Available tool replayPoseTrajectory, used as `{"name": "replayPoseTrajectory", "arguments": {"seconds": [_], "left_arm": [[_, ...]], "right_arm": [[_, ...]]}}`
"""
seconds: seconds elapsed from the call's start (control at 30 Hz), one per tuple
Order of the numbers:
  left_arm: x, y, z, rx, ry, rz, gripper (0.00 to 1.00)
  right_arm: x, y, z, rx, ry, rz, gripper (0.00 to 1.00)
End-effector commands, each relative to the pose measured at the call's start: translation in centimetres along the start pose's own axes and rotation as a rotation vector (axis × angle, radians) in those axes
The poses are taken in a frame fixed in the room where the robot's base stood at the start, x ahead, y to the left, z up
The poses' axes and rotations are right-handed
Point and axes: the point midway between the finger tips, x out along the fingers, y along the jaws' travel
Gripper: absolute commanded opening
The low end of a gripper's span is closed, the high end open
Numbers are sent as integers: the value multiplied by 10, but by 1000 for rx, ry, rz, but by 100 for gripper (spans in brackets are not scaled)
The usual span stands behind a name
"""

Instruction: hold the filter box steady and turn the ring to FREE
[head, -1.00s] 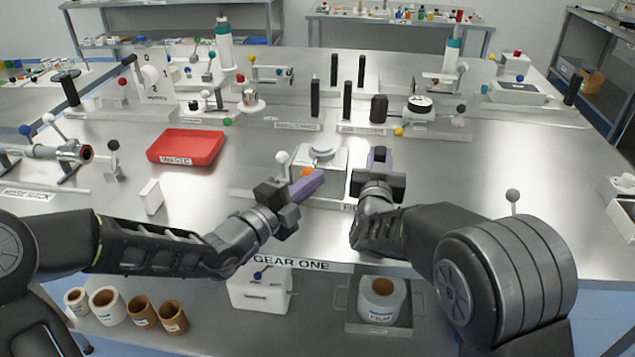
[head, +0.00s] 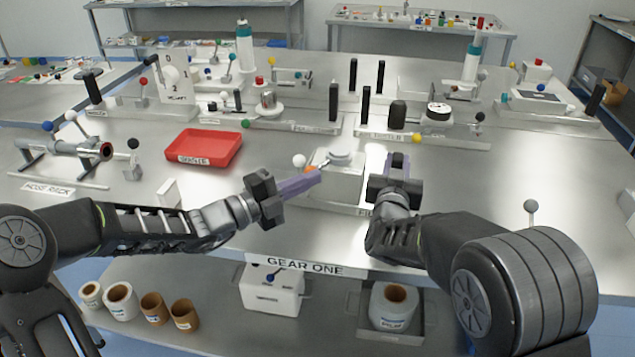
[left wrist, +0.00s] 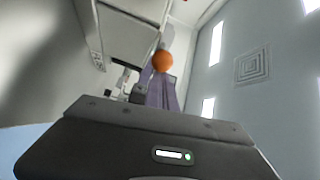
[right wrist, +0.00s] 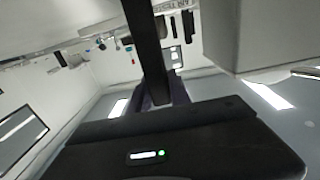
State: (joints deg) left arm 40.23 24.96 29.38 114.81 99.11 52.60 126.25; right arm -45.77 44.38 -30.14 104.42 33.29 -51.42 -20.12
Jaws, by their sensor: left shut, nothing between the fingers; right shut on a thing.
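The white filter box (head: 338,188) stands near the bench's front edge. Its grey ring (head: 340,158) is on top, with a short lever ending in an orange ball (head: 312,169). My left gripper (head: 318,175) is shut and empty, its purple fingertips close beside the ball; the ball shows at the fingertips in the left wrist view (left wrist: 163,60). I cannot tell whether they touch. My right gripper (head: 398,162), right of the box, is shut on a dark upright bar (right wrist: 149,45). The box's wall (right wrist: 262,35) is beside it in the right wrist view. No FREE mark is readable.
A white ball knob (head: 299,160) stands left of the box. A red tray (head: 204,147) and a small white block (head: 168,192) lie further left. Black posts (head: 365,103) stand behind. The bench right of my right gripper is mostly clear.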

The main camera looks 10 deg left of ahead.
Motion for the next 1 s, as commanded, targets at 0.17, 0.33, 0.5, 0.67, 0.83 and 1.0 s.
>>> {"name": "replayPoseTrajectory", "arguments": {"seconds": [0.17,0.33,0.5,0.67,0.83,1.0], "left_arm": [[-3,2,8,-1,-20,3,0],[-3,2,7,-1,-23,3,0],[-1,1,-6,-1,-18,3,0],[4,0,-36,2,-5,1,0],[-31,-2,-32,5,-11,0,0],[-67,-3,-27,3,-8,-1,0]], "right_arm": [[-1,5,12,-5,-23,8,0],[-1,6,12,-5,-23,8,0],[-1,6,12,-5,-23,8,0],[-1,5,12,-5,-23,8,0],[-1,5,12,-5,-23,7,0],[-1,5,12,-5,-24,7,0]]}}
